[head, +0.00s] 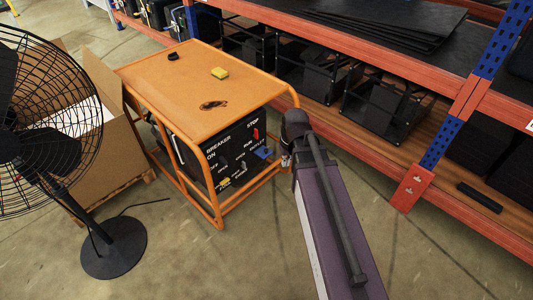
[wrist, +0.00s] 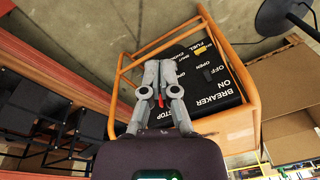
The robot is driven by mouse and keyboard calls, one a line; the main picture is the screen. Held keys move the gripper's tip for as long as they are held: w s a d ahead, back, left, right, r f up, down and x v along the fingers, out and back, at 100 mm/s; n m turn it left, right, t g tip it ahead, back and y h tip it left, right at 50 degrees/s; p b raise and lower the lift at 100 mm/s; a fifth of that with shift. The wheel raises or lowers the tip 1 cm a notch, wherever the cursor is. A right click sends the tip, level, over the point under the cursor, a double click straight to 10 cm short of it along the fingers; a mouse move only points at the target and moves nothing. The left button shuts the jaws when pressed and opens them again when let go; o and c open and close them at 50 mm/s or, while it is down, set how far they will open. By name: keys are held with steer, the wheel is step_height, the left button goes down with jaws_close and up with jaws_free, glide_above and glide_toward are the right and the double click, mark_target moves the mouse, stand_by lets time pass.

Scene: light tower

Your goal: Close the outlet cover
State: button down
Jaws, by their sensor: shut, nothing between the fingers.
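The generator panel (head: 228,150) is black with white labels, inside an orange frame. A small blue piece, which looks like the outlet cover (head: 263,153), is at its right end by the OUTLET label. It seems to jut out from the panel, but its angle is too small to tell. My gripper (wrist: 159,66) is shut and empty, pointing along the panel's STOP and outlet side. In the wrist view the fingers hide the outlet area, and the cover cannot be made out. A red switch (head: 255,133) sits above the cover; a bit of red shows between my fingers.
The orange tabletop (head: 190,75) over the panel holds a yellow block (head: 219,73) and small dark items. A fan (head: 113,247) and a cardboard box (head: 110,150) stand left. Orange and blue shelving (head: 415,180) is close on the right. Floor before the frame is clear.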

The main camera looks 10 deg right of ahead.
steer(key=w+d+f+n+t+y+b, duration=0.1)
steer(key=w+f+n+t+b, duration=0.1)
steer(key=w+f+b, duration=0.5)
steer(key=w+d+f+n+t+y+b, duration=0.1)
steer(key=w+f+b, duration=0.6)
steer(key=w, duration=0.9)
steer(key=w+d+f+n+t+y+b, duration=0.2)
steer(key=w+f+n+b, duration=0.1)
steer(key=w+f+b, duration=0.5)
steer(key=shift+w+t+b, duration=0.4)
steer(key=shift+w+b, duration=1.1)
steer(key=shift+w, duration=0.2)
steer(key=shift+w+f, duration=0.1)
steer(key=shift+f, duration=0.15)
steer(key=b, duration=0.8)
glide_above(268, 154)
steer(key=f, duration=0.7)
steer(key=shift+w+a+f, duration=0.1)
steer(key=shift+a+f, duration=0.2)
steer(key=shift+f, duration=0.05)
steer(key=shift+s+d+f+b, duration=0.1)
steer(key=shift+f+b, duration=0.8)
steer(key=shift+s+d+f+b, duration=0.1)
steer(key=shift+f+b, duration=0.75)
steer(key=shift+b, duration=0.05)
